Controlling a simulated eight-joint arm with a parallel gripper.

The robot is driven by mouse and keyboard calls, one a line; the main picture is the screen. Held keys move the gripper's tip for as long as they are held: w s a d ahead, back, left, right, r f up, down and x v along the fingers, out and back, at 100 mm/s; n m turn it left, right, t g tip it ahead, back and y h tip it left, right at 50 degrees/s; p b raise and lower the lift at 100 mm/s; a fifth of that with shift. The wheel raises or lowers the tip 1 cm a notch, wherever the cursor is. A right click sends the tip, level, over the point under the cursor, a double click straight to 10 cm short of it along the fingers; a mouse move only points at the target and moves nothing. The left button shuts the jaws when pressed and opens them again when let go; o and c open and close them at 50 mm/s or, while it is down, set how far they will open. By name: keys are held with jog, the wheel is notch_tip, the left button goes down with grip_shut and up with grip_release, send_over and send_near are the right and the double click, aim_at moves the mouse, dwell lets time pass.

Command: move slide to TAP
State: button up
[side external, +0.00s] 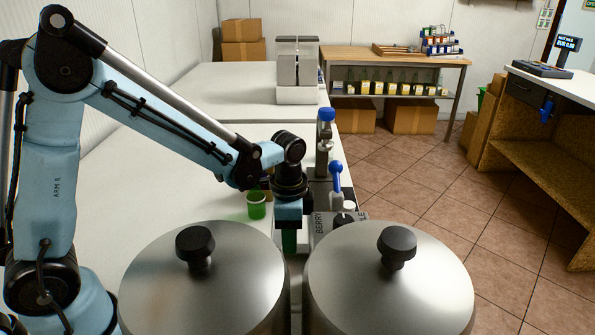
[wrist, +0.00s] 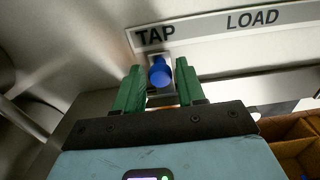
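The slide's blue knob (wrist: 160,73) shows in the wrist view on a small metal mount, below a label strip (wrist: 205,28) reading TAP and LOAD. The knob is just below and right of the word TAP. My gripper (wrist: 160,84) has its two green fingers apart, one on each side of the knob, with visible gaps. I cannot tell how deep the knob sits between them. In the side external view my gripper (side external: 288,238) points down behind the steel lids, and its fingertips and the slide knob are hidden.
Two large steel lidded pots (side external: 205,285) (side external: 390,290) fill the front. A green cup (side external: 256,206) stands left of my gripper. The white counter (side external: 175,165) is mostly clear.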

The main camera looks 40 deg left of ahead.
jog(key=shift+o, duration=1)
jog(key=shift+r, duration=3.5)
jog(key=shift+s+a+r, duration=0.15)
jog(key=shift+s+r, duration=0.1)
jog(key=s+a+r+n+t, duration=0.3)
jog(key=s+a+n+t, duration=0.1)
jog(key=s+n+t, duration=0.3)
jog(key=shift+s+r+n, duration=0.2)
jog(key=shift+s+n, duration=0.35)
jog(key=shift+n, duration=0.45)
jog(key=shift+o, duration=0.5)
